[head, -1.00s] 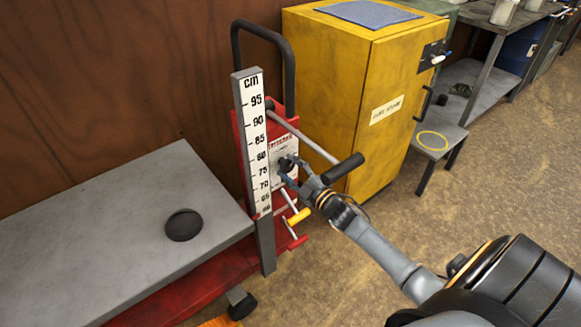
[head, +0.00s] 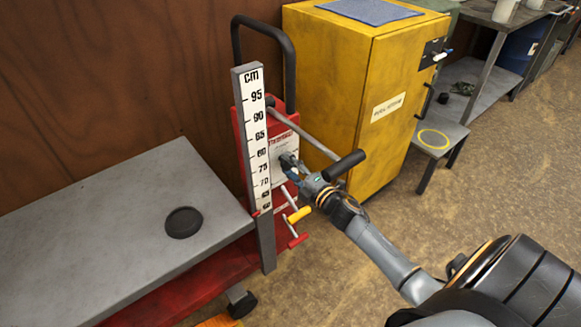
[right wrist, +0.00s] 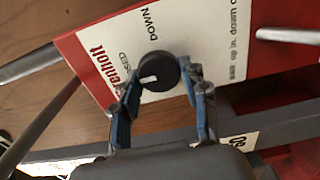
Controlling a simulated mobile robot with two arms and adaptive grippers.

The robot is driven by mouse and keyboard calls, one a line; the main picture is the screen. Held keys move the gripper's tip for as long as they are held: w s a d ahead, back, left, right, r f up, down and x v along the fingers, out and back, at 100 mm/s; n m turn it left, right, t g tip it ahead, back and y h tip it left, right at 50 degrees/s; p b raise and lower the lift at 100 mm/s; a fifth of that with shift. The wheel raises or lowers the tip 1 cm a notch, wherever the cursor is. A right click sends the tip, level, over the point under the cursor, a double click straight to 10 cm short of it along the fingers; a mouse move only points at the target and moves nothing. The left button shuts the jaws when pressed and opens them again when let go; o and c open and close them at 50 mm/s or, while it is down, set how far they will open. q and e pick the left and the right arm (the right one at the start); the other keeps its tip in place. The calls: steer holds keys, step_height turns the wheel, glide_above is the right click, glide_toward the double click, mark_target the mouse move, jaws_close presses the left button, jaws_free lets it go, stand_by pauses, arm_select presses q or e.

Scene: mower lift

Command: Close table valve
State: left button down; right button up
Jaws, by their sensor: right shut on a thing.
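The valve is a round black knob (right wrist: 158,73) with a white pointer mark, on a white label plate of the red lift unit (head: 238,125). In the right wrist view the pointer faces left, near a partly hidden word ending in "SED"; "DOWN" is printed above the knob. My right gripper (right wrist: 161,82) is shut on the knob, one blue-padded finger on each side. In the head view my right gripper (head: 290,170) reaches the plate from the lower right and covers most of the knob. My left gripper is not in view.
A grey lift table top (head: 100,225) with a black disc (head: 183,222) lies left of the cm scale (head: 256,150). A black-gripped lever (head: 345,164) passes just above my right gripper. A yellow handle (head: 299,214) and a red handle (head: 298,240) are below. A yellow cabinet (head: 340,80) stands behind.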

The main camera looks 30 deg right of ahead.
stand_by(0.3)
steer(key=o, duration=0.9)
steer(key=shift+c, duration=0.2)
steer(key=shift+o, duration=1.3)
steer(key=shift+s, duration=0.1)
steer(key=s, duration=1.1)
steer(key=shift+s+d, duration=0.4)
steer(key=shift+d, duration=0.05)
